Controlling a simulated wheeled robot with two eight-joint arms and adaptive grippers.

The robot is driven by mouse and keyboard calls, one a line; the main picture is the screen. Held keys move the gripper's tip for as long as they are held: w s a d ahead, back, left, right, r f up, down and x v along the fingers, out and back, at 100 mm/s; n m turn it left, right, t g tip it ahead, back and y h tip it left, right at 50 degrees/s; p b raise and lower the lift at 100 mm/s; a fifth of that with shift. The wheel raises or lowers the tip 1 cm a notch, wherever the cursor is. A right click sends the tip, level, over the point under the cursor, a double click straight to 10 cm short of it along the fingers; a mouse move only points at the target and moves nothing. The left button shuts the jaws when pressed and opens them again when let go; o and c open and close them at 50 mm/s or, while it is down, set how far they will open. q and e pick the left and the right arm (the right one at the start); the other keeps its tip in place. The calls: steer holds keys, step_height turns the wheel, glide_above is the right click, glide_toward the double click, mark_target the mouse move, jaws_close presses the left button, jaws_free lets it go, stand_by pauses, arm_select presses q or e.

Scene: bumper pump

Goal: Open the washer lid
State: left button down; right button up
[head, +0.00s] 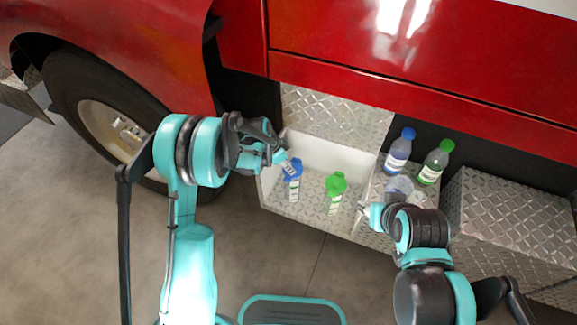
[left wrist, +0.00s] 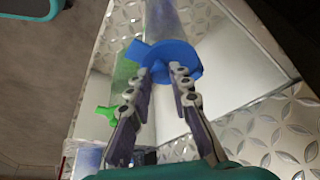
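A blue winged lid (head: 292,168) sits on a pale upright neck at the left of the recessed metal compartment in the head view. A green winged lid (head: 336,183) stands on a similar neck to its right. Which one is the washer lid is not labelled legibly. My left gripper (head: 284,160) reaches in from the left at the blue lid. In the left wrist view its fingertips (left wrist: 169,72) are close together with part of the blue lid (left wrist: 184,60) between them. My right gripper (head: 363,209) is low near the compartment's right side, small, its opening unclear.
A blue-capped bottle (head: 398,150) and a green-capped bottle (head: 436,162) stand in a bin to the right, with a clear cup-like item (head: 399,186) before them. The compartment has a white wall (head: 335,155). A metal step (head: 510,215) lies right. Red truck panels (head: 400,60) overhang behind.

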arm_select(q)
steer(key=shift+w+d+r+g+p, duration=0.15)
steer(key=shift+w+r+g+p, duration=0.25)
steer(key=shift+r+g+p, duration=0.25)
steer(key=shift+w+d+r+n+g+y, duration=0.15)
steer(key=shift+w+r+g+y, duration=0.15)
steer(key=shift+g, duration=0.4)
steer(key=shift+w+r+n+g+y, duration=0.2)
steer(key=shift+w+g+y, duration=0.1)
steer(key=shift+g, duration=0.35)
steer(key=c, duration=1.4)
jaws_free()
steer(key=shift+o, duration=0.2)
steer(key=v, duration=1.2)
steer(key=shift+s, duration=0.1)
